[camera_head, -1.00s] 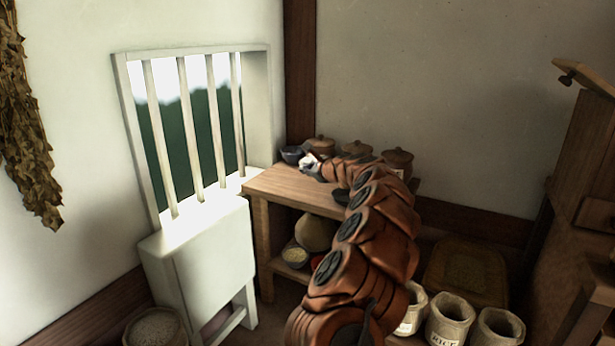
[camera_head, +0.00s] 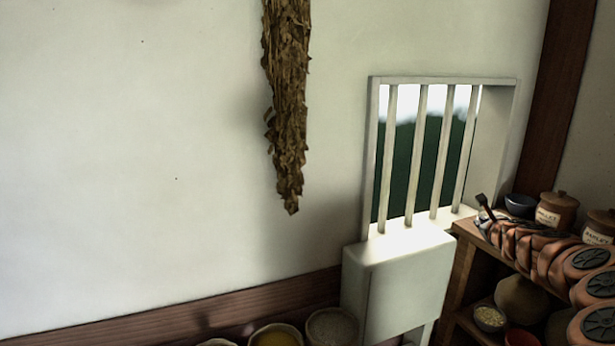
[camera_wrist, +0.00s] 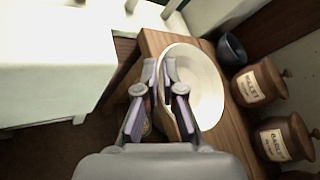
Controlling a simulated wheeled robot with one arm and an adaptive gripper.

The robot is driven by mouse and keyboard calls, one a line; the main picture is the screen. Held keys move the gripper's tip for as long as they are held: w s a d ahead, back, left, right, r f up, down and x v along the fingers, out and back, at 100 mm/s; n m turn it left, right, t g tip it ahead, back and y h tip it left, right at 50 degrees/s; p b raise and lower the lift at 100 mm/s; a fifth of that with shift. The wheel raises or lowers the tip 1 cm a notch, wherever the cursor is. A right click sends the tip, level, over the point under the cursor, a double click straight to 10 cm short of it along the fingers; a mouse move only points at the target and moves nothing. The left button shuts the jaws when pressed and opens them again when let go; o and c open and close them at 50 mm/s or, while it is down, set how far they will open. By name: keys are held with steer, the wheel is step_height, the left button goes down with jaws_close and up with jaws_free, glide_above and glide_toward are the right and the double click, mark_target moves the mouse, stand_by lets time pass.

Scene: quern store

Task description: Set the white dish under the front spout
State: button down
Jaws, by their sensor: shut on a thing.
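The white dish (camera_wrist: 203,85) is a wide, round, shallow bowl in the wrist view, over the wooden shelf top. My gripper (camera_wrist: 168,88) is shut on its near left rim, with one finger on each side of the wall. The dish looks empty. I cannot tell whether it rests on the wood or is held just above it. In the head view my arm reaches in from the right, and I cannot make out the dish there. No spout can be made out in either view.
Lidded clay jars (camera_wrist: 258,84) and a dark bowl (camera_wrist: 231,47) stand close to the dish. The wooden shelf (camera_head: 462,262) holds more bowls below. A white barred window (camera_head: 425,160) and white cabinet (camera_head: 400,290) are beside it. Dried leaves (camera_head: 288,110) hang on the wall.

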steer(key=a+f, duration=0.3)
steer(key=a, duration=1.8)
steer(key=s+a+r, duration=0.1)
steer(key=s+a, duration=0.3)
steer(key=a, duration=0.5)
steer(key=s+a+r, duration=0.1)
steer(key=s+a, duration=0.3)
steer(key=a, duration=0.5)
step_height(320, 180, up, 35)
steer(key=p, duration=3.5)
steer(key=shift+p, duration=0.3)
